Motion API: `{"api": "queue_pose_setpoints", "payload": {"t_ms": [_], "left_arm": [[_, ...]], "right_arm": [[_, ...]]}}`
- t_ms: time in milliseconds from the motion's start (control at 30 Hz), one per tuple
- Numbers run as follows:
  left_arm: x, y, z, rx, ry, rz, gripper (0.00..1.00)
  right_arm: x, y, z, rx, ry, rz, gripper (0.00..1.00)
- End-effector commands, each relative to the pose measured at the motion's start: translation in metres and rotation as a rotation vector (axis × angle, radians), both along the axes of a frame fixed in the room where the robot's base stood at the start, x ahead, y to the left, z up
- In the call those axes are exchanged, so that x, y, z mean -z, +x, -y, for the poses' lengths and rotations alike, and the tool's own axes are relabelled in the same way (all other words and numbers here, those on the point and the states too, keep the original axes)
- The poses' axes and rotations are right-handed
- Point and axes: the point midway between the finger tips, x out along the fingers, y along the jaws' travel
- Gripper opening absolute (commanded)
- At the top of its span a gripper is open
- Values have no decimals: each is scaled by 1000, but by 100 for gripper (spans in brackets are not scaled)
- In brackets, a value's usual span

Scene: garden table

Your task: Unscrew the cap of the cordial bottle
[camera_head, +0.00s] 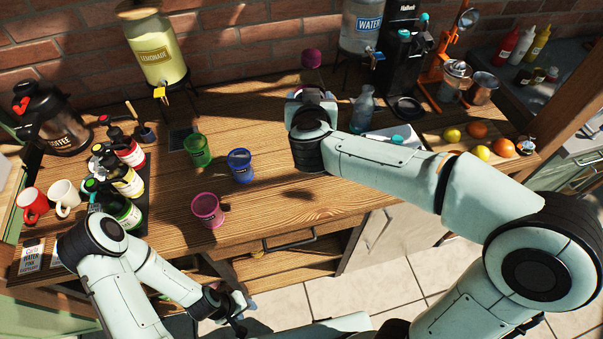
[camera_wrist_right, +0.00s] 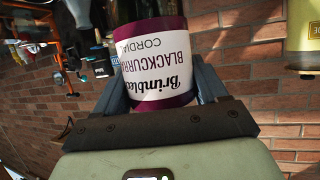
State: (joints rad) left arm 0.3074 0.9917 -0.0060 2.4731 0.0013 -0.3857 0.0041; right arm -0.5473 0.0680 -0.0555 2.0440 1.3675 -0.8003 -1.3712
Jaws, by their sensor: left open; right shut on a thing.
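My right gripper (camera_head: 311,92) is raised above the back of the wooden table (camera_head: 285,228) and shut on the cordial bottle. In the right wrist view, the bottle's white label (camera_wrist_right: 148,65) reads Blackcurrant Cordial, upside down in the picture, with purple bands above and below it. The jaws are on both sides of it. My left gripper (camera_head: 240,306) is open and empty, low in front of the table edge, away from the bottle.
Green (camera_head: 198,150), blue (camera_head: 241,166) and pink cups (camera_head: 208,210) stand mid-table. Several syrup bottles (camera_head: 128,183) and mugs (camera_head: 65,197) are at left. The lemonade dispenser (camera_head: 155,48), water dispenser (camera_head: 360,24) and glass carafe (camera_head: 363,109) stand at the back. Fruit lies at right.

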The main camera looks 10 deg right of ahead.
Motion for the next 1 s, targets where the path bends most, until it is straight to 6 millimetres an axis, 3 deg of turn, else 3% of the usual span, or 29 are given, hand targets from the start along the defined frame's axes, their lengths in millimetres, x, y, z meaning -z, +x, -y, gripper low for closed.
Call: {"api": "queue_pose_setpoints", "payload": {"t_ms": [167, 300, 533, 633, 867, 1000], "left_arm": [[1, -2, 0, 1, -1, -2, 43], [23, -28, 0, 1, -1, -31, 43], [52, -53, 0, 1, 0, -61, 43], [59, -58, 0, 0, 0, -66, 43], [65, -62, 0, 1, 0, -70, 43], [75, -68, 0, 1, 0, -77, 43]], "right_arm": [[28, 0, 0, -1, -6, -5, 0], [72, -3, 0, 0, -5, -9, 0], [129, -2, 0, 0, -4, -7, 0], [145, -1, 0, 0, -2, -4, 0], [161, 0, 1, 1, -2, 1, 0], [184, -1, 1, 1, -3, -2, 0]]}}
